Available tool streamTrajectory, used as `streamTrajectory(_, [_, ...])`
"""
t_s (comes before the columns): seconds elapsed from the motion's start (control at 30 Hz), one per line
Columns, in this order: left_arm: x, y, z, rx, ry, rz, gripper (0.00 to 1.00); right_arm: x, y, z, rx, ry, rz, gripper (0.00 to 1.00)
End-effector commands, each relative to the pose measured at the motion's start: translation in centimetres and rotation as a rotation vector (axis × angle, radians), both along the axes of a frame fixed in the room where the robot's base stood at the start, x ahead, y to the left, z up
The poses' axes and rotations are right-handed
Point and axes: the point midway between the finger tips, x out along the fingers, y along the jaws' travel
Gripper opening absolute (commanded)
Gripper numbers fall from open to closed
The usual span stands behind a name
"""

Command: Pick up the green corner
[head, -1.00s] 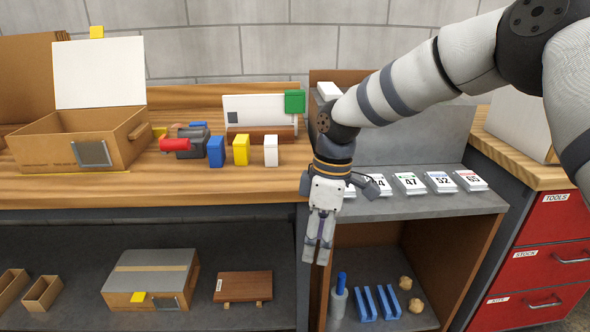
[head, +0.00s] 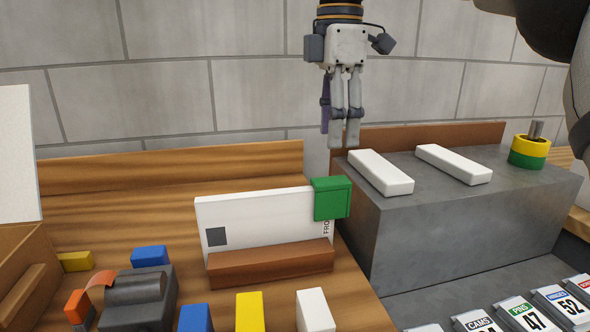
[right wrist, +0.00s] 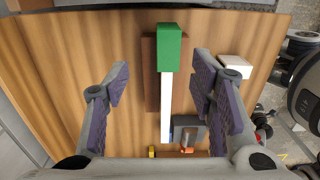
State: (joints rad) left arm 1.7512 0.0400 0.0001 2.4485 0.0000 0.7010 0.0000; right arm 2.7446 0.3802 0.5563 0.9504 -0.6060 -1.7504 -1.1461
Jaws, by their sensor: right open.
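The green corner (head: 332,198) is a green block fitted on the upper right corner of a white board (head: 265,218). The board stands upright in a brown wooden holder (head: 270,264) on the wooden bench. My right gripper (head: 343,140) points down, above and behind the green corner, apart from it. In the right wrist view, the green corner (right wrist: 169,48) lies below and between the two spread, empty fingers, toward the top of the picture, with the board (right wrist: 166,105) edge-on beneath it. My left gripper is not in view.
A grey raised block (head: 470,210) with two white bars (head: 380,172) and a yellow-green ring (head: 529,152) stands right of the board. Blue, yellow and white blocks (head: 315,310) and a dark tool (head: 140,298) lie in front. An open box (head: 25,275) is at left.

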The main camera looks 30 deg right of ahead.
Motion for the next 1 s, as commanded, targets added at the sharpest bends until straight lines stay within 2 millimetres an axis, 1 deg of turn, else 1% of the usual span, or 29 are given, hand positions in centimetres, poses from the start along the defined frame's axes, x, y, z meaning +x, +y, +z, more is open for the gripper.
streamTrajectory(0.07, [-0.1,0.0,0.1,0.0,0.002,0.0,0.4,-0.1,0.0,-0.1,0.0,-0.001,0.0,0.51])
streamTrajectory(0.13, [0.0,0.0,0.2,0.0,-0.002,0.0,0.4,-0.2,0.0,-1.0,0.0,0.001,0.001,0.51])
streamTrajectory(0.3, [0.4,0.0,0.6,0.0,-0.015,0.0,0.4,-0.3,0.1,-4.9,0.001,0.001,0.001,0.51])
streamTrajectory(0.47, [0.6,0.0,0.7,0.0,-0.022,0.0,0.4,-0.3,0.2,-7.0,0.001,0.0,0.0,0.51])
streamTrajectory(0.63, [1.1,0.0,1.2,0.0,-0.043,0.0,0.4,-0.8,0.9,-10.1,0.002,-0.001,0.002,0.51])
streamTrajectory(0.7, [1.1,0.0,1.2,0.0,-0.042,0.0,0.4,-0.7,0.8,-11.2,0.001,-0.002,0.0,0.51])
streamTrajectory(0.8, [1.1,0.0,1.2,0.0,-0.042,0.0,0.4,-0.6,0.8,-12.0,0.001,-0.004,0.0,0.51])
streamTrajectory(0.97, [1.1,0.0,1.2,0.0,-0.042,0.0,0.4,-0.6,0.8,-12.0,0.0,-0.004,-0.001,0.51])
streamTrajectory(1.0, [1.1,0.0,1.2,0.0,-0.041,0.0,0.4,-0.6,0.8,-12.0,0.0,-0.004,-0.001,0.46])
